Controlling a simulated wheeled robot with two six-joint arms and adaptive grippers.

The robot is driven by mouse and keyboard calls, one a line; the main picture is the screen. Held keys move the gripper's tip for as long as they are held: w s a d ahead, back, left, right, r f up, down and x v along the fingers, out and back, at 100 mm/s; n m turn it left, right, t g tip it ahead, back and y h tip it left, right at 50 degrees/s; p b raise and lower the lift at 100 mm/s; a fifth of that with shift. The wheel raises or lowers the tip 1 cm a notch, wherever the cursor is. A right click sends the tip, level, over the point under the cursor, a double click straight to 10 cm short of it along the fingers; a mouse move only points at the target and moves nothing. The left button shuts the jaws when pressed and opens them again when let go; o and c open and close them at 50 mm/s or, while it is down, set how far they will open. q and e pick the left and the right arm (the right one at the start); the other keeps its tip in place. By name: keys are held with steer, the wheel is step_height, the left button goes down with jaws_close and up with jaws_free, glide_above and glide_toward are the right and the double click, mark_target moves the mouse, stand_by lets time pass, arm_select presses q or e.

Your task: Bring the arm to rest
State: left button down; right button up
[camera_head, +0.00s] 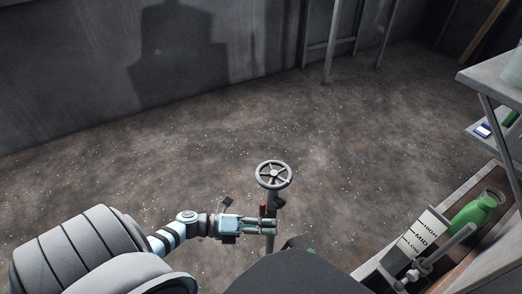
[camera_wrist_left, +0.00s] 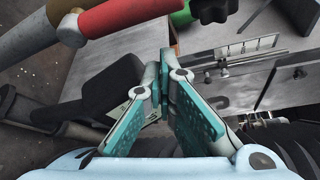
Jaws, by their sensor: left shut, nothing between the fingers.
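My left arm comes in from the lower left in the head view, with the left gripper (camera_head: 272,226) pointing right. The gripper is shut and empty, just below a grey handwheel (camera_head: 274,175) on an upright post. In the left wrist view the teal finger pads of the left gripper (camera_wrist_left: 166,75) come together at their tips. A pipe with a red section (camera_wrist_left: 118,14) runs across the top of that view, apart from the fingers. My right gripper is not in view.
A panel marked HIGH, MID and LOW (camera_head: 420,238) with a lever stands at the lower right. A green bottle (camera_head: 472,216) is beside it. A grey shelf (camera_head: 495,80) stands at the right edge. The floor beyond the handwheel is clear up to the wall.

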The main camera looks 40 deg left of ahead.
arm_select(q)
steer(key=f+v, duration=0.1)
steer(key=v, duration=0.8)
steer(key=shift+s+a, duration=0.35)
steer(key=shift+f, duration=0.2)
